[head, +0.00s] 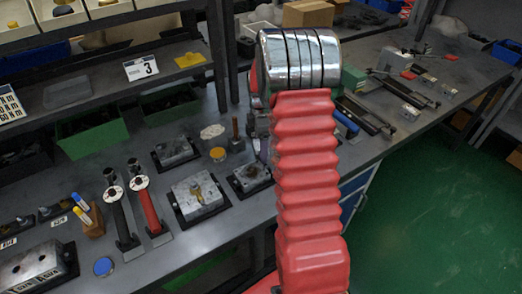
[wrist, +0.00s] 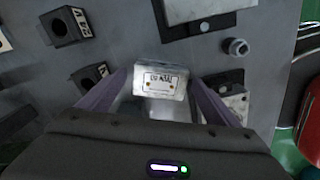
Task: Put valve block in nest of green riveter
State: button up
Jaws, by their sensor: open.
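A silver valve block (wrist: 160,78) with a pale printed label lies in the wrist view, between the two fingertips of my gripper (wrist: 160,84). The fingers are apart, with one on each side of the block. I cannot tell whether they touch it. The lower part of the block runs down towards the gripper body. In the head view my red arm hides the gripper and this block. No green riveter can be made out for certain; a black-handled tool (head: 121,212) and a red-handled tool (head: 150,206) stand on the bench at the left.
In the head view, metal fixtures (head: 200,196) crowd the bench (head: 225,230). Small silver blocks (head: 410,112) lie at the right.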

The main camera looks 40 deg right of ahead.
jog(key=shift+c, duration=0.2)
dwell(0.3)
jog(key=c, duration=1.6)
jog(key=shift+o, duration=0.2)
notch_tip(320, 180, up, 10)
